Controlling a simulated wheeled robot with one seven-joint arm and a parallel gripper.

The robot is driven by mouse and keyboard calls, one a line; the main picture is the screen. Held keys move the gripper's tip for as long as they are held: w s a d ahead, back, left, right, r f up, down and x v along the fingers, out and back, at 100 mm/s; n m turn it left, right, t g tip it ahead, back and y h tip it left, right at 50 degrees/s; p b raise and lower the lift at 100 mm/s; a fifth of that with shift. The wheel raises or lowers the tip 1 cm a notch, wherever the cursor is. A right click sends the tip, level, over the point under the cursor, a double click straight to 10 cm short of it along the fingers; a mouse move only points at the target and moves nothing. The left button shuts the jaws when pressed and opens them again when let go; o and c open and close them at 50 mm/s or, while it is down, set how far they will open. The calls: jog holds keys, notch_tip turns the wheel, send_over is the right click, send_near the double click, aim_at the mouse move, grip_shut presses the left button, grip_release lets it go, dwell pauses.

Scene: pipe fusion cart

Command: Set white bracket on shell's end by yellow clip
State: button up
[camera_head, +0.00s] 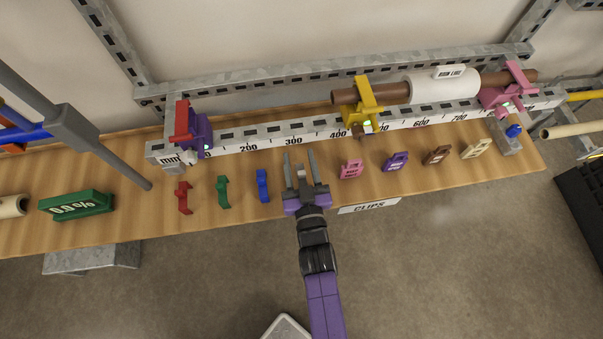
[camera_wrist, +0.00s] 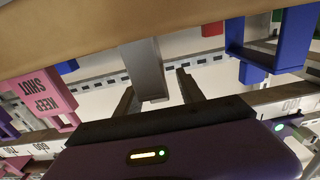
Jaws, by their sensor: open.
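The white bracket (camera_head: 302,174) stands in the row on the wooden shelf, partly hidden by my gripper (camera_head: 300,160). My gripper is open, its fingers on either side of the bracket. In the wrist view the bracket (camera_wrist: 147,68) appears as a pale grey-white bar between the two fingers (camera_wrist: 160,95); contact cannot be told. The shell is a white cylinder (camera_head: 438,87) with a label, around a brown pipe (camera_head: 392,93). The yellow clip (camera_head: 366,104) holds the pipe on the rail, left of the shell's left end, with bare pipe between them.
Red (camera_head: 183,197), green (camera_head: 223,191) and blue (camera_head: 262,185) brackets stand left of my gripper. Pink (camera_head: 351,169), purple (camera_head: 396,161), brown (camera_head: 437,155) and cream (camera_head: 475,149) clips lie right. The numbered rail (camera_head: 285,133) runs behind; a pink clip (camera_head: 508,92) is on its right.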

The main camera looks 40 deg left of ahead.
aim_at(300, 166)
grip_shut()
jog(key=shift+r, duration=0.15)
jog(key=shift+r, duration=0.55)
notch_tip(300, 166, up, 2)
jog(key=shift+r+p, duration=0.25)
jog(key=shift+p, duration=0.35)
jog(key=v, duration=1.8)
jog(key=shift+f+p, duration=0.2)
jog(key=shift+p, duration=0.1)
